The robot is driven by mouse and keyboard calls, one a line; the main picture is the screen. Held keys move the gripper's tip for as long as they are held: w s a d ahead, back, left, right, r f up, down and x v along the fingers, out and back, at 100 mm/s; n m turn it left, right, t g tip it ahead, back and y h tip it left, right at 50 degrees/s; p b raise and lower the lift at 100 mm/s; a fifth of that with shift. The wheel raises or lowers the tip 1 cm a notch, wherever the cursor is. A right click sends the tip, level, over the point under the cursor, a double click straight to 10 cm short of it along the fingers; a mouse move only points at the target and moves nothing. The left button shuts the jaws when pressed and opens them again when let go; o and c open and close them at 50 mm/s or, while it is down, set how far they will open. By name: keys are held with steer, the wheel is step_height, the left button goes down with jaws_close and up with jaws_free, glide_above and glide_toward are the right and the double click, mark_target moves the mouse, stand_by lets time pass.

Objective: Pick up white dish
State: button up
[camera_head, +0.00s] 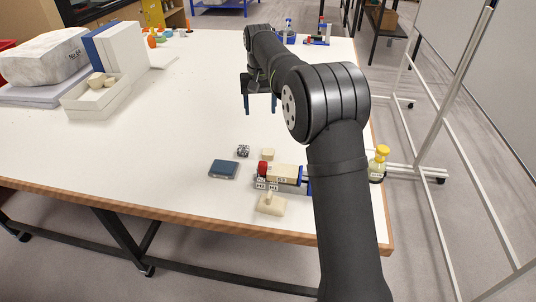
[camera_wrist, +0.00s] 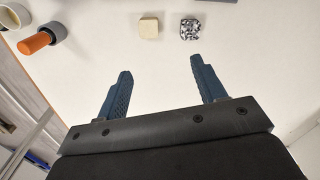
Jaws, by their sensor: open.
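I cannot make out with certainty which thing is the white dish. A round pale-rimmed vessel (camera_wrist: 14,15), cut off by the upper left corner of the wrist view, may be it. In the head view its place seems hidden behind my arm. My gripper (camera_head: 261,108) hangs over the middle of the white table, fingers pointing down. In the wrist view its two blue fingers (camera_wrist: 160,82) are well apart with only bare table between them. Nothing is held.
A beige block (camera_wrist: 149,28) and a speckled cube (camera_wrist: 189,28) lie beyond the fingers. An orange-handled tool (camera_wrist: 38,42) lies beside the round vessel. In the head view, a dark blue box (camera_head: 224,168), a yellow-capped bottle (camera_head: 378,165) and a white tray (camera_head: 88,110) stand around. Mid-table is clear.

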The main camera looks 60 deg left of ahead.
steer(key=w+d+m, duration=0.2)
glide_toward(268, 151)
steer(key=shift+m, duration=0.4)
step_height(268, 151, down, 9)
steer(key=shift+f, duration=0.1)
steer(key=c, duration=1.1)
